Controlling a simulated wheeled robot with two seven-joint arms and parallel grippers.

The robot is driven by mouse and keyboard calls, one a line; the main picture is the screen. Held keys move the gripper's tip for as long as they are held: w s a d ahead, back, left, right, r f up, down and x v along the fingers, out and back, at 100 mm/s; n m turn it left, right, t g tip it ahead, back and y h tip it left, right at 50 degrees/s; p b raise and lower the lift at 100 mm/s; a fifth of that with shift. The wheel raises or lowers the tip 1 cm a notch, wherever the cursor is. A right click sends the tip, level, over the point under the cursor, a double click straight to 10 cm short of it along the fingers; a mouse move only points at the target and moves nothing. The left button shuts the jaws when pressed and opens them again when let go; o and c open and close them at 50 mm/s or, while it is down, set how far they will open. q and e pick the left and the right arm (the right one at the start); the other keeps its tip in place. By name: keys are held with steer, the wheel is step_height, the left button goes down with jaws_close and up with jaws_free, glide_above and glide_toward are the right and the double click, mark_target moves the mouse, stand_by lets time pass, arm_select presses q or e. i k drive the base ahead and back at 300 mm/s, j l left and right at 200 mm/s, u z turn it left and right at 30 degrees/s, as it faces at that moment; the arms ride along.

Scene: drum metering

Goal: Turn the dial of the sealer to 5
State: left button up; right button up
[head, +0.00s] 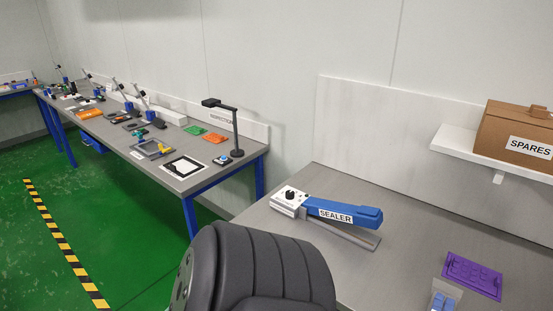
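The sealer (345,211) is a blue-armed device with a white "SEALER" label, standing on the grey bench on the right. Its white control box (287,205) is at its left end. A black round dial (290,194) sits on top of that box. The dial's numbers and pointer are too small to read. Neither of my grippers shows in the head view.
A dark ribbed part (262,265), apparently mine, stands in front of the bench. A purple tray (472,275) lies at the bench's right. A "SPARES" box (510,130) rests on a white shelf (470,146). A long workbench (215,178) with several items stands at left.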

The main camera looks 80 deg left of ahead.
mark_target(289, 195)
steer(key=u, duration=2.25)
